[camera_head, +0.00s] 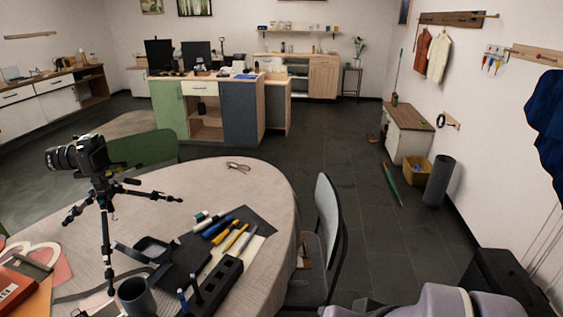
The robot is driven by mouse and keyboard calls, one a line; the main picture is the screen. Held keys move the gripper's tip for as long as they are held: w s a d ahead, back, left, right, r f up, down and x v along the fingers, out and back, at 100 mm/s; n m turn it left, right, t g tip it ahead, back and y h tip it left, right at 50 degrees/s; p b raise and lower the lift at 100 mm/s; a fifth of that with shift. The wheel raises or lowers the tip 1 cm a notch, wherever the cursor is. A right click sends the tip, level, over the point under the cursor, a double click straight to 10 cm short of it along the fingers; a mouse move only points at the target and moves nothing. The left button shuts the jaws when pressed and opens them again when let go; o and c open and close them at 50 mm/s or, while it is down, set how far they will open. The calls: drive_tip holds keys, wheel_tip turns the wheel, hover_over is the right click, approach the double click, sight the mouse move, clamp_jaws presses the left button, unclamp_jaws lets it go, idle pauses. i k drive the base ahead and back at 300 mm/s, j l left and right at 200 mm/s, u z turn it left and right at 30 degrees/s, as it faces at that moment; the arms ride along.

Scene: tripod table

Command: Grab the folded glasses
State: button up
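The folded glasses (238,166) lie near the far edge of the round, cloth-covered table (262,192). They are small in the view, with thin reddish-brown frames, and the cloth around them is bare. A light grey-purple part of my arm shows at the bottom right, well to the right of the table. My gripper's fingers are not in view.
A camera on a tripod (106,215) stands on the table's left side. Pens and markers (222,232) lie on a dark mat, with a black holder (213,288) nearer. A grey chair (328,215) stands against the table's right side. The floor (400,235) right of it is open.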

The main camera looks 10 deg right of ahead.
sight(233, 164)
drive_tip(key=i+l, duration=0.35)
drive_tip(key=i+l+z, duration=0.15)
drive_tip(key=i+l, duration=0.55)
drive_tip(key=i, duration=0.25)
drive_tip(key=i+l+z, duration=0.15)
drive_tip(key=i+l, duration=0.45)
drive_tip(key=i, duration=0.35)
drive_tip(key=i+l+z, duration=0.15)
drive_tip(key=i, duration=0.3)
drive_tip(key=i+j+u, duration=0.1)
drive_tip(key=i+u, duration=0.6)
drive_tip(key=u, duration=0.2)
drive_tip(key=i+l+u, duration=0.1)
drive_tip(key=i+u, duration=0.35)
drive_tip(key=i+l+u, duration=0.25)
drive_tip(key=u, duration=0.15)
drive_tip(key=i+l+u, duration=0.3)
drive_tip(key=u, duration=0.15)
drive_tip(key=i+j+u, duration=0.25)
drive_tip(key=i+u, duration=0.2)
drive_tip(key=i+j+u, duration=0.1)
drive_tip(key=i+u, duration=0.4)
drive_tip(key=k, duration=0.05)
